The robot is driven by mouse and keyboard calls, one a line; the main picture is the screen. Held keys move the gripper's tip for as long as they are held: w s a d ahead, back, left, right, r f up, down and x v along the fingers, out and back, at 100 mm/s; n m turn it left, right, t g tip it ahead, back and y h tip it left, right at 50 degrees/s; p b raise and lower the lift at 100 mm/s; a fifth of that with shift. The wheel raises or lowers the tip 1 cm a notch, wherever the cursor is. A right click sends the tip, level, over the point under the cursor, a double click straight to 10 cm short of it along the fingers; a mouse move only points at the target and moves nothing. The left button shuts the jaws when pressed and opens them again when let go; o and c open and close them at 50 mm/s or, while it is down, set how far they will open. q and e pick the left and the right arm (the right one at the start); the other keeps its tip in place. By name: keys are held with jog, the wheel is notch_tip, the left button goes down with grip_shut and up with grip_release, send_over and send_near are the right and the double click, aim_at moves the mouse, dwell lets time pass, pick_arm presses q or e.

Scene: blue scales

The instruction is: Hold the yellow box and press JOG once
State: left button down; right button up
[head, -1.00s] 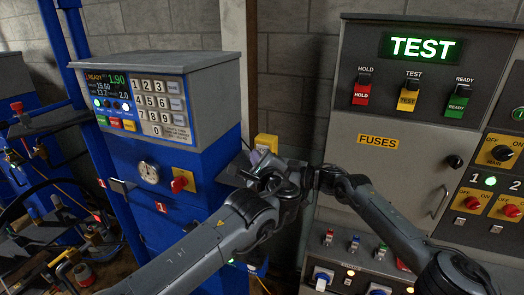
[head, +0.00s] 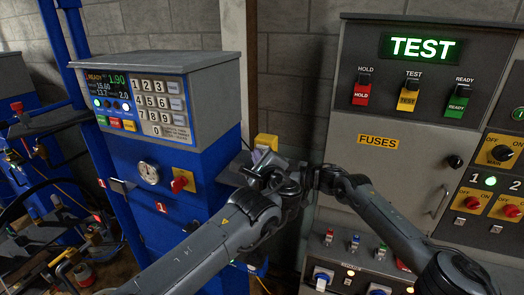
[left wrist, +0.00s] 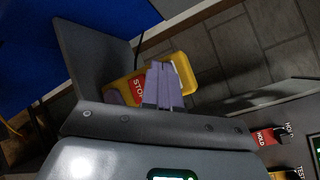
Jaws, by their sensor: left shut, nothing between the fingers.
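The yellow box (head: 267,142) sits against the back wall between the blue cabinet and the grey TEST cabinet. In the left wrist view the yellow box (left wrist: 206,74) shows a red STOP label; no JOG lettering is readable. My left gripper (head: 261,155) is in front of the box, its pale fingers together and empty. In the left wrist view these fingers (left wrist: 164,86) cover the middle of the box's face; I cannot tell whether they touch it. My right arm (head: 365,200) reaches in from the right, its wrist close beside my left wrist. The right gripper's fingers cannot be made out.
The blue cabinet (head: 215,175) with a keypad (head: 160,105) stands to the left. The grey TEST cabinet (head: 345,130) stands to the right, with switches and knobs below. A grey plate (left wrist: 85,55) lies close beside the yellow box. Both arms crowd the gap between the cabinets.

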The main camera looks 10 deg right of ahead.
pick_arm(q)
jog(key=shift+w+d, duration=0.25)
jog(key=shift+w, duration=0.1)
dwell(0.7)
jog(key=shift+s+a, duration=0.1)
jog(key=shift+a, duration=0.05)
dwell(0.3)
jog(key=shift+s+a, duration=0.35)
jog(key=shift+s, duration=0.25)
jog(key=shift+s+a, duration=0.7)
jog(key=shift+s, duration=0.35)
jog(key=shift+s+a, duration=0.7)
jog(key=shift+s, duration=0.35)
pick_arm(e)
jog(key=o, duration=0.9)
jog(key=shift+c, duration=0.2)
jog(key=shift+d, duration=0.1)
